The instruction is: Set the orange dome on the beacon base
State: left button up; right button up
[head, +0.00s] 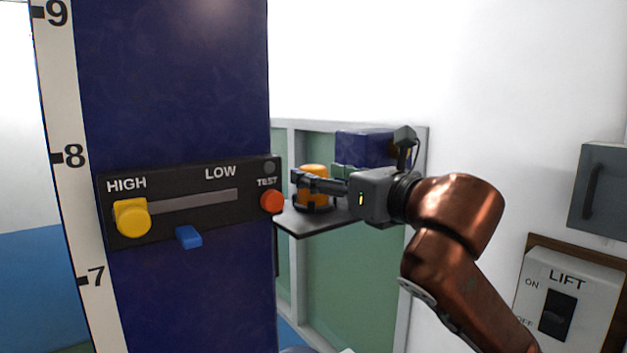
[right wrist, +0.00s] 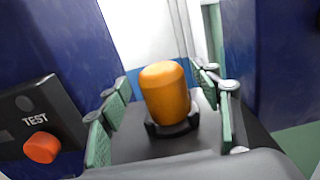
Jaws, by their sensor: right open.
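The orange dome (head: 314,172) stands upright on the dark beacon base (right wrist: 172,127), on a small dark shelf beside the blue column. The dome (right wrist: 165,92) looks seated in the base's ring in the right wrist view. My right gripper (head: 306,184) reaches in from the right at the dome's height. Its fingers are open, with green pads on either side of the dome, and gaps show between the pads and the dome in the right wrist view. My left gripper is not in view.
The dark shelf (head: 310,224) juts out from the blue column (head: 180,80). The column's panel carries a yellow HIGH/LOW slider knob (head: 132,217), a blue tab (head: 188,237) and a red TEST button (head: 272,201) close to the gripper. A LIFT switch (head: 557,315) is at the lower right.

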jog(key=b+v, duration=0.3)
jog(key=v, duration=0.6)
jog(key=shift+d, duration=0.15)
jog(key=shift+c, duration=0.7)
dwell(1.3)
